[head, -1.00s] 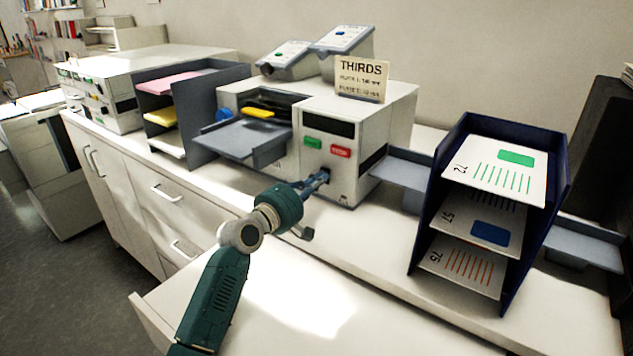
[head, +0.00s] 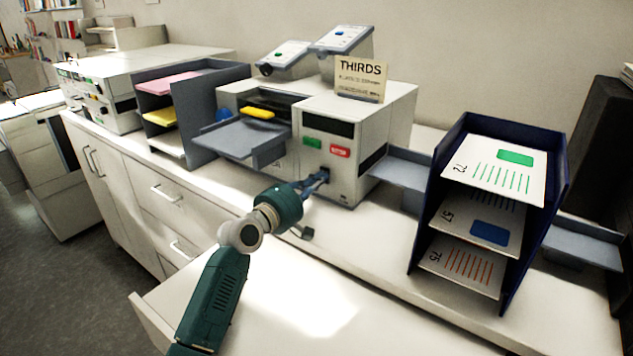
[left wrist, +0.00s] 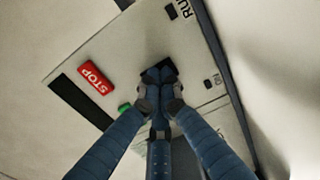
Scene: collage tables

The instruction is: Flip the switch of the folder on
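The folder (head: 355,115) is a pale box-shaped machine with a dark display strip, a green button (head: 312,143) and a red button (head: 340,152) on its front. The red one reads STOP in the left wrist view (left wrist: 95,77). A small dark switch (left wrist: 160,72) sits on the panel; the fingertips cover most of it, so its position cannot be read. My left gripper (head: 322,177) is at the folder's front below the buttons. In the left wrist view its blue fingers (left wrist: 159,88) meet at the switch, shut, with nothing seen between them. My right gripper is not in view.
A sign reading THIRDS (head: 361,78) stands on the folder. A dark blue rack (head: 437,190) with printed sheets stands to the right, and a grey rack (head: 203,110) with coloured paper to the left. The white counter (head: 375,235) before the folder is mostly clear.

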